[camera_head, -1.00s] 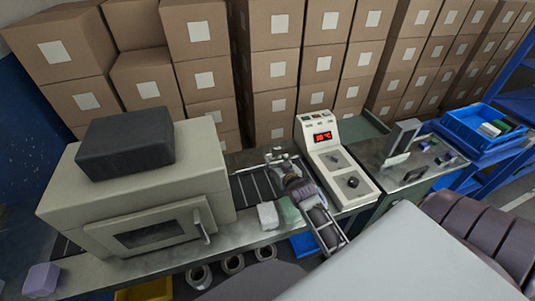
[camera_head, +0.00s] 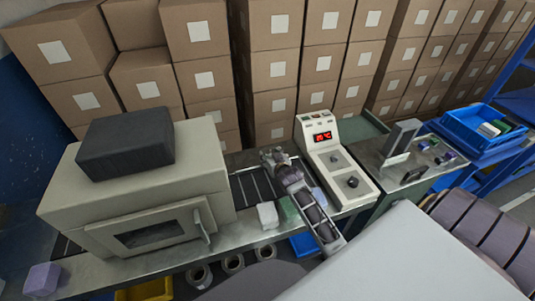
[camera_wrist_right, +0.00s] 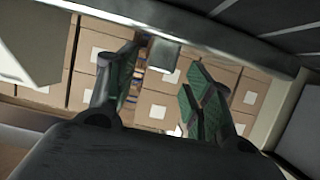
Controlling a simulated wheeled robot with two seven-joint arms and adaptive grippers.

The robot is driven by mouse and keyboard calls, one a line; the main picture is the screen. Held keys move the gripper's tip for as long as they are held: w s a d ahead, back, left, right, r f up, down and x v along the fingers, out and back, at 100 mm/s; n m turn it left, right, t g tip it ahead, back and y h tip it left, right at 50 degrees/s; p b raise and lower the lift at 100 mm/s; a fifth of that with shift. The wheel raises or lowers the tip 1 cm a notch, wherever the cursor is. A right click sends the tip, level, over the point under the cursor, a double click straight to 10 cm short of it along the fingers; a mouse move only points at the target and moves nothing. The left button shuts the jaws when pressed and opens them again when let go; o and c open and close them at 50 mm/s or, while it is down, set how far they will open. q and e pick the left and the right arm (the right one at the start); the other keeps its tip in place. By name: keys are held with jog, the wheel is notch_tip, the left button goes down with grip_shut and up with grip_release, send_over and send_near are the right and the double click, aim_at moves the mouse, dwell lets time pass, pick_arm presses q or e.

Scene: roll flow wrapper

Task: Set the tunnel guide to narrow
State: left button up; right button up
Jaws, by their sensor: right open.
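The beige tunnel machine (camera_head: 140,190) with a dark front window stands at the left of the bench. My right gripper (camera_head: 270,155) is over the far side of the slatted conveyor (camera_head: 250,187), between the tunnel and the control box (camera_head: 335,165). In the right wrist view my right gripper (camera_wrist_right: 160,65) is open, its green-padded fingers apart. A grey block (camera_wrist_right: 163,54) shows between and beyond the fingertips, under a metal bar (camera_wrist_right: 210,35). I cannot tell whether it is the tunnel guide or whether the fingers touch it. My left gripper is out of view.
A white block (camera_head: 267,214) and a green block (camera_head: 288,210) lie close beside my right arm. Stacked cartons (camera_head: 275,70) stand behind the bench. A blue tray (camera_head: 480,130) is at the right.

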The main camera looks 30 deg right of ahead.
aim_at(269, 154)
jog(key=shift+x, duration=2.05)
grip_shut()
